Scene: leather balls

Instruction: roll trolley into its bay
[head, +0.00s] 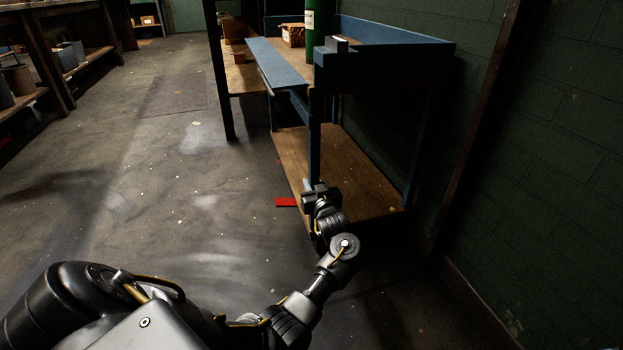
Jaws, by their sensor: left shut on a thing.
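The trolley (385,66) is a blue frame with a bare wooden lower shelf (350,180). It stands at centre right in the head view, beside the dark green wall. My left gripper (314,193) is shut on the lower part of the trolley's near blue post, just above the lower shelf; the jaws are partly hidden by my wrist. A red mark (285,202) lies on the floor just left of the gripper. I cannot tell the outline of the bay. My right gripper is not in view.
A green cylinder (316,30) stands at the trolley's top. A dark-legged bench (243,76) stands close behind and left of the trolley. Shelving with several pots (18,78) lines the far left. The concrete floor (150,170) between is open. The brick wall (560,150) closes the right.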

